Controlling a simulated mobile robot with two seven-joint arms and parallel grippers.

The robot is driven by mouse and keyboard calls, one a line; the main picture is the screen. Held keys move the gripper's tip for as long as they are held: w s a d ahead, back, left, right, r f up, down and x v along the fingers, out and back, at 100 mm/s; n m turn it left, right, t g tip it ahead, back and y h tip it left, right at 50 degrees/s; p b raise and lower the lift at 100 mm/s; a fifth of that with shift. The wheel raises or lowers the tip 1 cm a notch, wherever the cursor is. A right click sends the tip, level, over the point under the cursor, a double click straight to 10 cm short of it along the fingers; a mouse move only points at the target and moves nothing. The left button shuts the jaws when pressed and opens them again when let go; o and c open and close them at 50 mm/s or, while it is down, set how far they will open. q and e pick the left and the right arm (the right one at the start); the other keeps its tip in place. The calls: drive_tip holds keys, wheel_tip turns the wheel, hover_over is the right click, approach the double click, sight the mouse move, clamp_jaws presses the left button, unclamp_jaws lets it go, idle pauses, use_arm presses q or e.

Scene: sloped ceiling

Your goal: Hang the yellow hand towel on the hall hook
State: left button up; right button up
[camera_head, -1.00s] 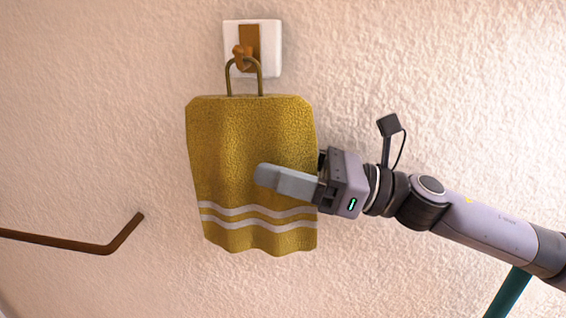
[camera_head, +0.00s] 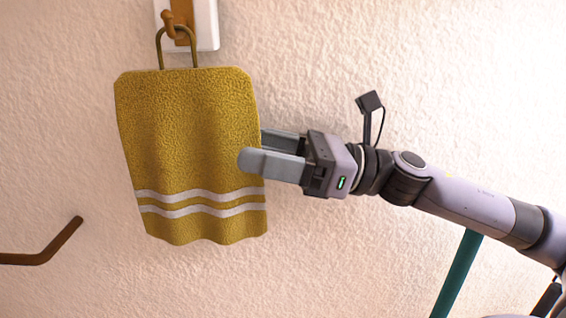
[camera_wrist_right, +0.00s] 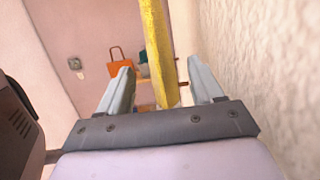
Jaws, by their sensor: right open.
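The yellow hand towel (camera_head: 190,130), with two white stripes, hangs against the wall. Its metal loop (camera_head: 160,48) is over the brown hook (camera_head: 170,24) on a white plate (camera_head: 207,25). My right gripper (camera_head: 254,148) is open at the towel's right edge. The near finger overlaps the front of the edge; the far finger's tip reaches the edge on the wall side. In the right wrist view the towel (camera_wrist_right: 158,50) shows edge-on between the open fingers (camera_wrist_right: 160,90), with gaps on both sides. My left gripper is not in view.
A brown rail (camera_head: 45,252) comes in at lower left. The textured wall (camera_head: 330,60) is close behind the towel and beside my right gripper. The right wrist view shows an orange bag (camera_wrist_right: 120,62) farther off.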

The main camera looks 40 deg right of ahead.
drive_tip(key=shift+b+v, duration=0.5)
drive_tip(key=shift+v, duration=0.65)
drive_tip(key=shift+s, duration=0.1)
